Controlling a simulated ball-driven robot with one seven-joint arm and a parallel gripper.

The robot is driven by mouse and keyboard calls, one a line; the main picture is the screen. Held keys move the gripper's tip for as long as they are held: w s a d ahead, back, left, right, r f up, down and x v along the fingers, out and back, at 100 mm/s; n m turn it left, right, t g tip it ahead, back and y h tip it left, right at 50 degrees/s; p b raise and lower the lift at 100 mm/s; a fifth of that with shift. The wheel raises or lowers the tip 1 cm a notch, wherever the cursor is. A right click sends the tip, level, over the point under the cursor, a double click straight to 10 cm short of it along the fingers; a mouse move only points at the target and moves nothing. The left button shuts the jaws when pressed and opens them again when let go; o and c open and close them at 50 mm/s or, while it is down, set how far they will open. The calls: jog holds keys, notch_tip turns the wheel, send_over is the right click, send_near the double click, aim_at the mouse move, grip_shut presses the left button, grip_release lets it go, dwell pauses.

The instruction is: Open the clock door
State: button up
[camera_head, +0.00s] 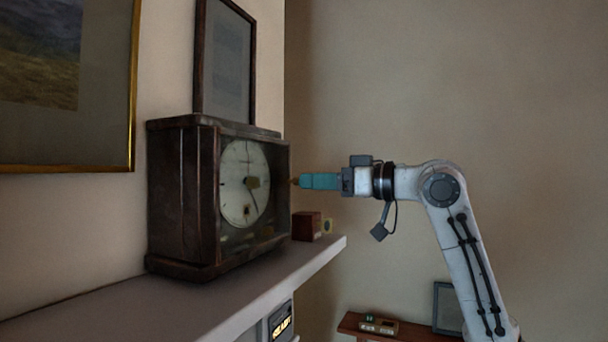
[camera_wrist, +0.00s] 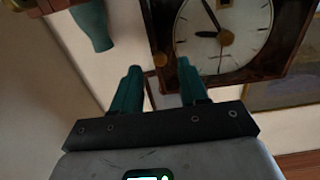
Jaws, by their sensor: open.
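A dark wooden clock (camera_head: 184,205) with a round cream dial stands on a pale shelf in the head view. Its glazed front door (camera_head: 280,205) looks shut against the case. A small brass knob (camera_head: 294,181) sticks out near the door's right edge. My gripper (camera_head: 301,181) reaches in from the right with its teal fingers at the knob. In the wrist view the clock (camera_wrist: 290,52) appears turned over. The knob (camera_wrist: 160,60) shows between the open fingertips of my gripper (camera_wrist: 158,67). I cannot tell whether a finger touches it.
The pale shelf (camera_head: 110,305) ends just right of the clock. A small reddish-brown box (camera_head: 306,227) stands beside the clock's right side. A dark-framed picture (camera_head: 225,65) is behind the clock, and a gold-framed one (camera_head: 133,85) hangs left.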

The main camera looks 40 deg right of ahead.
jog(key=x, duration=0.3)
jog(key=shift+w+p, duration=0.1)
jog(key=shift+p, duration=0.2)
grip_shut()
dwell(0.5)
